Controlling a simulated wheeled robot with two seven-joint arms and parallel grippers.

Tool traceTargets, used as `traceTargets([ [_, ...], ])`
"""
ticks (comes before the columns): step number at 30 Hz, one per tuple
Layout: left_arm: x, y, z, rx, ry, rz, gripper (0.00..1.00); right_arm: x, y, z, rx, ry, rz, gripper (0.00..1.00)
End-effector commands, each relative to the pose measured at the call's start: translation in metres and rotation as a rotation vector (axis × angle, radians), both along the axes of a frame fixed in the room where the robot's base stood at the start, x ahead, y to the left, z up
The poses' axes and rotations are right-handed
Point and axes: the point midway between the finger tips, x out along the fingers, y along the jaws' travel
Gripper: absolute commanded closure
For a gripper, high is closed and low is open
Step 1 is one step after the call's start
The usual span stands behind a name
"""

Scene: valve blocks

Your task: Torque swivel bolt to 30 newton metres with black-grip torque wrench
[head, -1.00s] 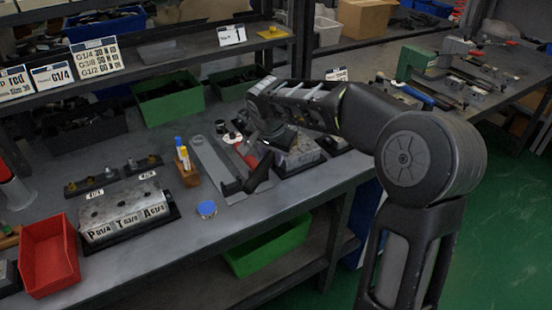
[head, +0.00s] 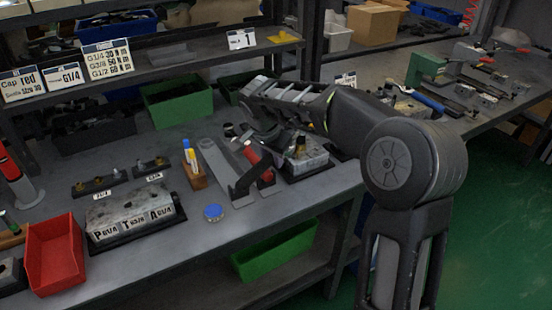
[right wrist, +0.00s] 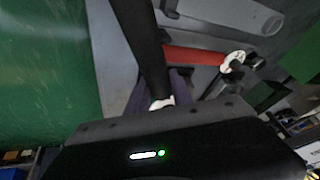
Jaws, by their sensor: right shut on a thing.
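My right gripper (head: 270,143) is over the bench next to the right valve block, its fingers partly hidden by my arm. In the right wrist view it is shut on a long black bar, which looks like the black-grip torque wrench (right wrist: 150,45). In the head view the dark wrench (head: 247,179) slants down from the gripper toward the bench front. A red-grip tool (head: 252,154) lies close behind it. A brass-coloured fitting (head: 300,147) stands upright on the right valve block (head: 305,163); I cannot tell if it is the swivel bolt. My left gripper is not in view.
A second valve block (head: 130,213) marked P, T, A sits at left, beside a red bin (head: 54,254). Bench front is mostly clear.

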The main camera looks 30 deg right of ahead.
Motion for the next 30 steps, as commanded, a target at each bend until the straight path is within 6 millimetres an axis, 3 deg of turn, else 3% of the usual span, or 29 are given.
traceTargets([
  [17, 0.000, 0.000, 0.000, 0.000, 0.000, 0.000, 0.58, 0.007, 0.003, 0.002, -0.001, -0.006, -0.050, 1.00],
  [30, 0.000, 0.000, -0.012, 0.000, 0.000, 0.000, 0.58, -0.007, -0.004, 0.001, 0.000, -0.008, 0.054, 1.00],
])
